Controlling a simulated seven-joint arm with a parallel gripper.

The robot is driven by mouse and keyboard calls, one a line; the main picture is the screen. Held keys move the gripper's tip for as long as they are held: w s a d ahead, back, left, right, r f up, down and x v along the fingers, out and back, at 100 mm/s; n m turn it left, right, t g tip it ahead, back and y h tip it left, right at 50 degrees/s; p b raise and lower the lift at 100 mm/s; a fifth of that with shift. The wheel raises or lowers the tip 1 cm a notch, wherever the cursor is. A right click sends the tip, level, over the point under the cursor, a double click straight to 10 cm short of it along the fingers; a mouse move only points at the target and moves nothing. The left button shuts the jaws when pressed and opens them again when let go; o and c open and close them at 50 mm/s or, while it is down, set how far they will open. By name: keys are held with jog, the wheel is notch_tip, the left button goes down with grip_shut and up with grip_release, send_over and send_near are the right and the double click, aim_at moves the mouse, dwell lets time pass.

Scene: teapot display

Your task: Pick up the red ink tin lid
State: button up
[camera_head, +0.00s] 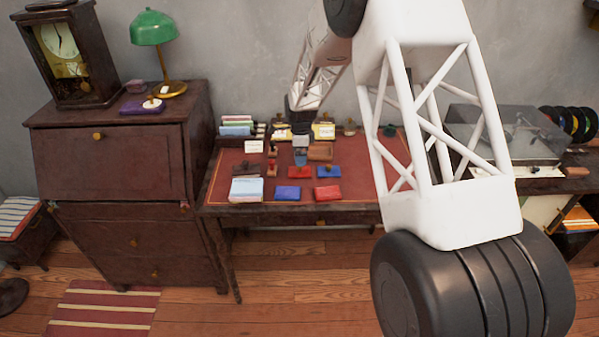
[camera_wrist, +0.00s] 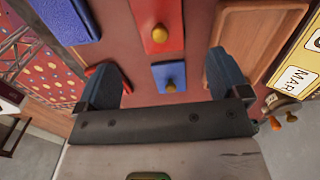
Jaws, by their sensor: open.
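Two red tins or lids lie on the desk's red top in the head view: one farther back (camera_head: 299,172) and one nearer the front (camera_head: 327,193). In the wrist view a red lid with a yellow knob (camera_wrist: 153,12) lies ahead of my gripper (camera_wrist: 163,68), between the line of its fingers. Another red piece (camera_wrist: 96,69) is partly hidden by the left finger. A blue lid with a yellow knob (camera_wrist: 160,84) shows between the fingers. My gripper is open and empty above the desk, apart from the lids; it also shows in the head view (camera_head: 300,157).
Blue tins (camera_head: 287,193) (camera_head: 328,171) lie close beside the red ones. A light-blue block (camera_head: 246,190) is at left. The desk's front edge is near the tins.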

aim_at(299, 168)
jog(key=shift+f, duration=1.1)
jog(key=shift+f, duration=0.1)
jog(key=shift+a+f, duration=0.15)
jog(key=shift+f, duration=2.35)
jog(key=c, duration=1)
jog(key=shift+r, duration=0.15)
jog(key=shift+r, duration=0.55)
jog(key=shift+s+r, duration=0.2)
jog(key=shift+r, duration=0.4)
jog(key=shift+s+r, duration=0.15)
jog(key=shift+r, duration=0.4)
jog(key=s+d, duration=0.1)
jog(key=s, duration=0.4)
jog(key=s+d+r, duration=0.1)
jog(key=s, duration=0.4)
jog(key=s+d, duration=0.1)
jog(key=s, duration=0.4)
jog(key=shift+r, duration=0.15)
